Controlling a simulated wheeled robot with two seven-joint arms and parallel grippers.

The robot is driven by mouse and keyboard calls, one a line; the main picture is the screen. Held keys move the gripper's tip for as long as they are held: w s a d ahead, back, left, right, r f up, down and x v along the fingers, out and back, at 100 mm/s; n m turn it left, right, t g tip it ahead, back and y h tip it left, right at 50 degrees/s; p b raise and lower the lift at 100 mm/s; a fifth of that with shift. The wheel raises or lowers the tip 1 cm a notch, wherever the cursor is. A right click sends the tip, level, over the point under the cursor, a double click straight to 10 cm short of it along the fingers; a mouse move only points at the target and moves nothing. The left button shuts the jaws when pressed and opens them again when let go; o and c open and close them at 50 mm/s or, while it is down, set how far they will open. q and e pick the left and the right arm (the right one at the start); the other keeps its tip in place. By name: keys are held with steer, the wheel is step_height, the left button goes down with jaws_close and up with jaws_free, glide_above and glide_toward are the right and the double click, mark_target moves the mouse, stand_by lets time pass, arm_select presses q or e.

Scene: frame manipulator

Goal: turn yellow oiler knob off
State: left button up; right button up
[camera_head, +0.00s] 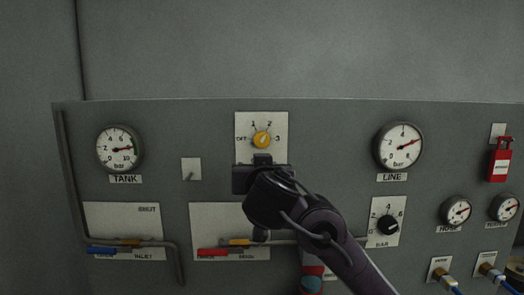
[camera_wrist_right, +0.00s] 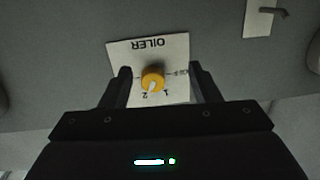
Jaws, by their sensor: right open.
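The yellow oiler knob (camera_head: 262,140) sits on a white plate (camera_head: 280,120) marked OFF, 1, 2 and 3. Its pale pointer is directed up, near the 2. My right gripper (camera_head: 262,158) is just below the knob in the head view and covers the lower part of the plate. In the right wrist view, which is upside down, the knob (camera_wrist_right: 152,78) shows between the two open fingers of the right gripper (camera_wrist_right: 160,72); the OILER label is readable. I cannot tell whether a finger touches the knob. My left gripper is not in view.
The grey panel carries a TANK gauge (camera_head: 120,149), a LINE gauge (camera_head: 398,148), a small toggle switch (camera_head: 188,175), a black dial (camera_head: 388,224) and a red lockout tag (camera_head: 500,163). Valve handles and pipes run below.

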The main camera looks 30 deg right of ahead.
mark_target(262, 142)
step_height(262, 142, up, 4)
steer(key=s+m, duration=0.1)
steer(key=s, duration=0.1)
steer(key=shift+t+h, duration=0.4)
steer(key=p+x, duration=0.1)
steer(key=x, duration=0.5)
steer(key=shift+w+d+r+p, duration=0.1)
steer(key=shift+w+d+p, duration=0.05)
steer(key=shift+d+p, duration=0.25)
steer(key=shift+w+d, duration=0.3)
steer(key=shift+w, duration=0.35)
steer(key=shift+c, duration=0.3)
steer(key=c, duration=0.9)
